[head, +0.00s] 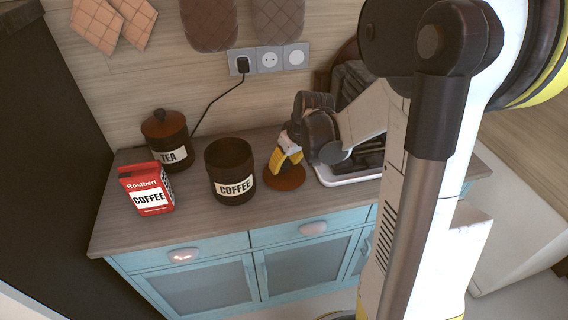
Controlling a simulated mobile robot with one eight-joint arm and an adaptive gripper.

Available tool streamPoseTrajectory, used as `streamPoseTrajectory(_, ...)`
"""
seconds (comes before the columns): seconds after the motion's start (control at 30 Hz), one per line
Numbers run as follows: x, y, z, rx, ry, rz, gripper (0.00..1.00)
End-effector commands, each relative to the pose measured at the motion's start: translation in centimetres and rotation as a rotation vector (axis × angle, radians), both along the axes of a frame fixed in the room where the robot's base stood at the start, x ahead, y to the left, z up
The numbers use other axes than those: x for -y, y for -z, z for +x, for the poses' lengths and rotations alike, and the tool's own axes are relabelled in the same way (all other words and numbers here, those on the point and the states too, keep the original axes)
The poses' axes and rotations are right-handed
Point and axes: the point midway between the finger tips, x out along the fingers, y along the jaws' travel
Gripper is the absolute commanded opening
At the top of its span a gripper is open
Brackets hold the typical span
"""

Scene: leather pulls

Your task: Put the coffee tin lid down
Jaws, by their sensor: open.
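The coffee tin lid (284,182) is a brown disc lying flat on the wooden counter, to the right of the coffee tin. The dark coffee tin (234,187) stands upright with its top open. My gripper (287,163) is directly above the lid, pointing down, with yellow on its fingers. It is open; whether its fingertips touch the lid or its knob is hard to tell, as the gripper hides the lid's middle.
A tea tin (167,153) with its lid on and a red coffee packet (147,190) stand at the left. A white tray (347,177) with dark items is close on the right. A cord runs from the wall socket (242,63). The counter front (190,231) is clear.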

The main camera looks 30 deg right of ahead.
Motion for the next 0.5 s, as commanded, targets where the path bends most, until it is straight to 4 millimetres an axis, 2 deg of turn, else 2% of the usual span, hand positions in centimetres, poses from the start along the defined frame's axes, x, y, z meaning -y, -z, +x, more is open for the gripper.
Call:
streamPoseTrajectory(0.03, 0.0, -1.3, -0.4, 0.000, 0.001, 0.000, 0.46)
streamPoseTrajectory(0.3, 0.4, -7.1, -2.8, 0.000, 0.002, 0.001, 0.46)
streamPoseTrajectory(0.5, 0.5, -9.7, -3.9, 0.000, 0.000, 0.000, 0.46)
